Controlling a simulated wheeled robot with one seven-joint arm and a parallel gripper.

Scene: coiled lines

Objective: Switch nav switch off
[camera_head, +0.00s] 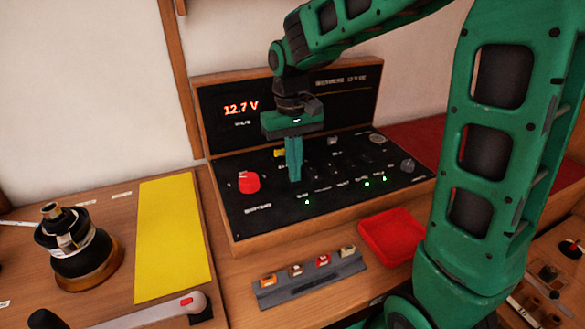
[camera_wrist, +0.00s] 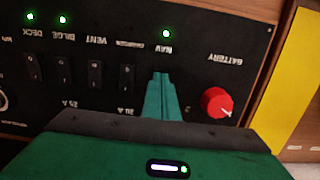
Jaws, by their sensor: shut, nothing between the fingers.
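The black switch panel (camera_head: 262,208) stands in a wooden case; the wrist view shows it upside down. In the wrist view the NAV label (camera_wrist: 163,49) is below a lit green lamp (camera_wrist: 166,33). My gripper (camera_head: 294,179) is shut and empty, pointing down at the panel's left part. In the wrist view its closed fingertips (camera_wrist: 160,75) lie over the spot beside the NAV label. They hide the nav switch, so I cannot see its position or whether they touch it. The nav lamp also glows in the head view (camera_head: 307,202).
Other rocker switches stand beside it, including vent (camera_wrist: 95,73) and bilge (camera_wrist: 63,70). The bilge lamp (camera_wrist: 62,20) and deck lamp (camera_wrist: 30,17) are green. A red battery knob (camera_head: 249,182) is left of my gripper. A fuse strip (camera_head: 310,282) and red tray (camera_head: 391,236) lie in front.

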